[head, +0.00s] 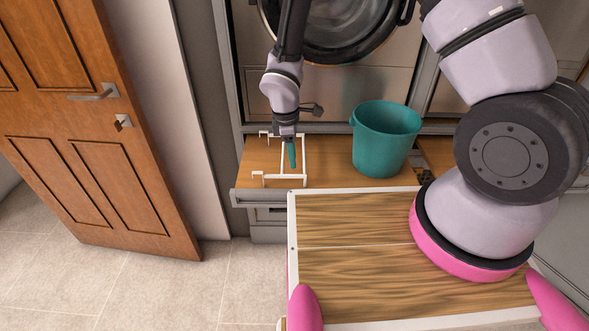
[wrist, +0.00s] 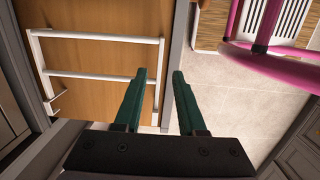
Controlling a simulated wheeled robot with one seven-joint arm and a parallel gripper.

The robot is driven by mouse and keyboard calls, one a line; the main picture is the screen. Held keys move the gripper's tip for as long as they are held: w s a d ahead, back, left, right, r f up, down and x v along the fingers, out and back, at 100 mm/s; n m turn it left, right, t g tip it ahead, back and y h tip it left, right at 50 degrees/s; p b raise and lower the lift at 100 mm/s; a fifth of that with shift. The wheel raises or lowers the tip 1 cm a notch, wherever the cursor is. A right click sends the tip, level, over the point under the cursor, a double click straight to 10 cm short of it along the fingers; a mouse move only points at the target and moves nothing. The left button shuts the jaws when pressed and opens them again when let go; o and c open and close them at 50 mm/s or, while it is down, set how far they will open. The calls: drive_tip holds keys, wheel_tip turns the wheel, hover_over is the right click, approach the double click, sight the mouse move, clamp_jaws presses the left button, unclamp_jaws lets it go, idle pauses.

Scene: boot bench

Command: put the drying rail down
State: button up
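The drying rail (head: 304,158) is a white frame with parallel bars and hooked ends at the left. It appears to lie flat on the wooden bench top (head: 335,170), left of the bucket. In the wrist view the rail (wrist: 95,37) fills the upper left, over the wood. My gripper (head: 292,166) is just above the rail, between two of its bars in the head view. A rail bar runs beside and partly behind the left finger.
A teal bucket (head: 386,140) stands on the bench right of the rail. A round-doored machine (head: 330,30) is behind. A wooden door (head: 90,120) is at the left. A white-edged wooden top (head: 350,280) is in front. The bench between rail and bucket is clear.

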drive_tip(key=w+d+r+m+t, duration=0.1)
drive_tip(key=d+r+m, duration=0.3)
drive_tip(key=r, duration=0.6)
drive_tip(key=w+d+r+m+t+y, duration=0.1)
drive_tip(key=d+r+m, duration=0.3)
drive_tip(key=r, duration=0.6)
drive_tip(key=w+d+r+m+t, duration=0.1)
drive_tip(key=d+r+m, duration=0.3)
drive_tip(key=r, duration=0.5)
drive_tip(key=s+d+r+m+t+y, duration=0.1)
drive_tip(key=s+d+r+m+t, duration=0.1)
drive_tip(key=s+d+r+m, duration=0.3)
drive_tip(key=s+d+r+m+t+y, duration=0.1)
drive_tip(key=s+d+r+m, duration=0.3)
drive_tip(key=s+r, duration=0.6)
drive_tip(key=shift+d+r+m+t, duration=0.45)
drive_tip(key=shift+d+r, duration=0.3)
drive_tip(key=shift+d, duration=0.35)
drive_tip(key=shift+w, duration=0.1)
